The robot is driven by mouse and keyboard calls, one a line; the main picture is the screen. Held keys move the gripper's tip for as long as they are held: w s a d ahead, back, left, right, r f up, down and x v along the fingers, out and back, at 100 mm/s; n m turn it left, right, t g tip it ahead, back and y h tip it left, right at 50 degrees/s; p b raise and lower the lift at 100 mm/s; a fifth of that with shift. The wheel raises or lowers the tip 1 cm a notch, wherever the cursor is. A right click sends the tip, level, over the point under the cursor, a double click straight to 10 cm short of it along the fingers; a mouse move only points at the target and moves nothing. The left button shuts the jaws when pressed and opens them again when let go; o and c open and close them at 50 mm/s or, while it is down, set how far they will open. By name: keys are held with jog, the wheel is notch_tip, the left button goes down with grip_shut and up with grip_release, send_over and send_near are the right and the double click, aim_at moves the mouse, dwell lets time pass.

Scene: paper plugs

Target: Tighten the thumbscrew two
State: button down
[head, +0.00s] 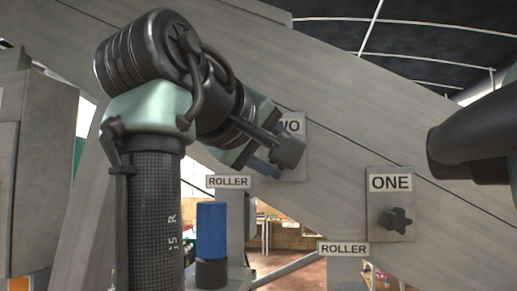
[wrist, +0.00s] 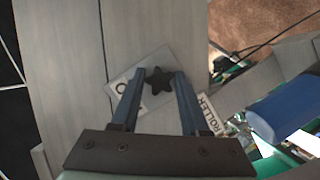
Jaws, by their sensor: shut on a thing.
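Thumbscrew two is a dark star-shaped knob (wrist: 159,84) on a light plate (wrist: 121,84), seen in the wrist view. My gripper (wrist: 160,76) has one blue-grey finger on each side of the knob and is shut on it. In the head view my gripper (head: 262,167) reaches to the plate marked "TWO" (head: 296,160). My wrist covers part of the label there, and the knob is hidden behind it.
A second plate marked "ONE" (head: 391,182) with a dark star knob (head: 396,219) sits lower right on the sloping grey beam (head: 330,140). Two "ROLLER" labels (head: 228,182) (head: 343,248) lie along the beam's lower edge. A blue cylinder (head: 211,231) stands below.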

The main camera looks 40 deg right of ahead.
jog(key=m+t+y+p, duration=0.1)
jog(key=m, duration=0.2)
jog(key=shift+y, duration=0.4)
dwell(0.5)
jog(key=shift+c, duration=2)
grip_release()
jog(key=shift+s, duration=0.1)
jog(key=b+v, duration=0.5)
jog(key=v, duration=0.8)
jog(key=shift+b, duration=0.4)
jog(key=shift+f, duration=0.15)
